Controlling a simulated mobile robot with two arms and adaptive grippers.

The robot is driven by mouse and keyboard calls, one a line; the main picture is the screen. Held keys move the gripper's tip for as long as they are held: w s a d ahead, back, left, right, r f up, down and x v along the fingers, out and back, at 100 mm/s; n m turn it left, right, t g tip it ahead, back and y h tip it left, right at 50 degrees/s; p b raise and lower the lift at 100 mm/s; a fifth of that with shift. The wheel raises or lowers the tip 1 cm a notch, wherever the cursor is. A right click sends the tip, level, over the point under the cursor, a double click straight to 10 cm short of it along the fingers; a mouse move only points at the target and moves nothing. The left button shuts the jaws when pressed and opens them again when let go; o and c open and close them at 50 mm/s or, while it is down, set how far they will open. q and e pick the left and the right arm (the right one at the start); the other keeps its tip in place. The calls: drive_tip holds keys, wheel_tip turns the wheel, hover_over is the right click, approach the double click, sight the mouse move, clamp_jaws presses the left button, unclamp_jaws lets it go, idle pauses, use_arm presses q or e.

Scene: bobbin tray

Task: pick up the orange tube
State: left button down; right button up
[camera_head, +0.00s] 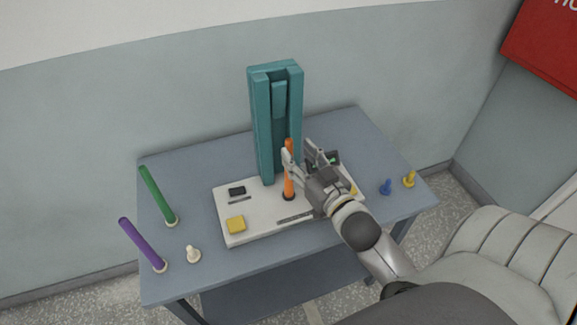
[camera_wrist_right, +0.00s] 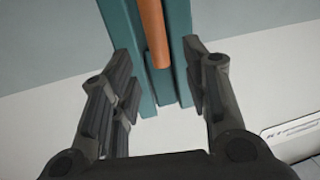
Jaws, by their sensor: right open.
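The orange tube (camera_head: 289,180) stands upright on the white base of the teal machine, its foot at a dark round spot. In the right wrist view the orange tube (camera_wrist_right: 153,32) comes down from the top, ahead of the space between the fingers. My right gripper (camera_head: 301,156) is open beside the tube, its fingers at the tube's upper part. In the wrist view the open right gripper (camera_wrist_right: 160,95) has nothing between its fingers. Whether a finger touches the tube cannot be told. My left gripper is out of view.
The teal column (camera_head: 261,125) rises behind the tube from the white base (camera_head: 262,232). A green tube (camera_head: 157,195), a purple tube (camera_head: 143,245) and a cream peg (camera_head: 193,254) stand at left. Blue (camera_head: 386,187) and yellow (camera_head: 409,179) pegs stand at right on the grey table (camera_head: 205,160).

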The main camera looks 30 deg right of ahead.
sight(291, 144)
drive_tip(key=w, duration=0.1)
drive_tip(key=w+p, duration=0.1)
drive_tip(key=w, duration=0.1)
drive_tip(key=w+p, duration=0.1)
drive_tip(key=shift+w+d+r, duration=0.15)
drive_tip(key=shift+w+r, duration=0.15)
drive_tip(key=shift+w, duration=0.45)
drive_tip(key=shift+f, duration=0.1)
drive_tip(key=shift+s, duration=0.1)
clamp_jaws()
